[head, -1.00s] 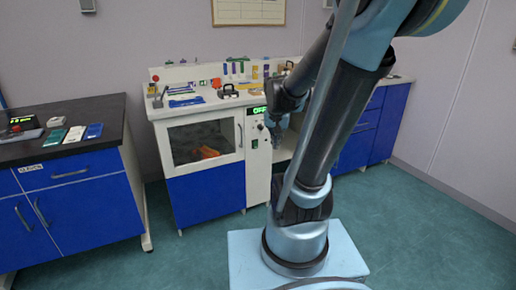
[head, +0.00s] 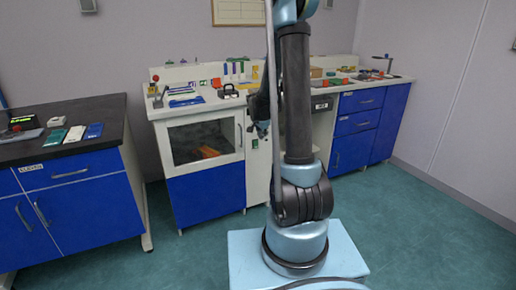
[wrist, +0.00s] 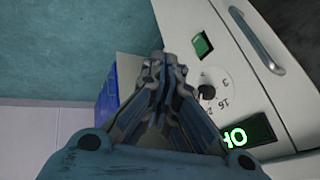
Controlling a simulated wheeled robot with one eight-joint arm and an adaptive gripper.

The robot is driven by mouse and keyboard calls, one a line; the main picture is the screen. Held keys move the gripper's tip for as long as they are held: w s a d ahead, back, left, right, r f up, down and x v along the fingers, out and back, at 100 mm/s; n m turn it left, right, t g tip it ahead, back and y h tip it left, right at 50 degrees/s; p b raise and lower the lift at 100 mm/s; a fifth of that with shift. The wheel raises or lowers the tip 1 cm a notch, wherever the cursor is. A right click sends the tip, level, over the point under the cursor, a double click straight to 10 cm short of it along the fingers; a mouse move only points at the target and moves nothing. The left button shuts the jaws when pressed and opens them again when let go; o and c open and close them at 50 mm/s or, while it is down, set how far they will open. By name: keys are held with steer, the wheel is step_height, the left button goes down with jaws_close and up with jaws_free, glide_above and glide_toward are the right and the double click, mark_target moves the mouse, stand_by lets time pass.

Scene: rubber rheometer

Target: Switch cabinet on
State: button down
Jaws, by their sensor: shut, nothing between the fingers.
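The white cabinet (head: 160,128) with a windowed door stands at the back, left of my arm. In the wrist view its control panel (wrist: 226,75) shows a green switch (wrist: 201,44), a black knob (wrist: 207,92) with numbers around it, and a lit green display (wrist: 247,134). In the head view my gripper (head: 262,132) is in front of the panel; contact cannot be told.
A dark-topped blue bench (head: 65,150) stands at the left with small packs on it. Tools and a black-handled item (head: 228,91) lie on the cabinet's top. More blue drawers (head: 357,124) stand at the right. The green floor in between is clear.

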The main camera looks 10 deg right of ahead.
mark_target(256, 145)
steer(key=w+f+m, duration=0.1)
steer(key=w+f, duration=0.4)
steer(key=shift+w+a+f+m+t, duration=0.25)
steer(key=shift+w+a+m+t, duration=0.1)
steer(key=shift+a+m+t, duration=0.05)
steer(key=shift+w+d+f, duration=0.2)
steer(key=shift+w+f, duration=2)
steer(key=shift+w, duration=0.1)
steer(key=shift+w+d+f, duration=0.2)
steer(key=shift+w+f, duration=1.95)
steer(key=shift+w, duration=0.1)
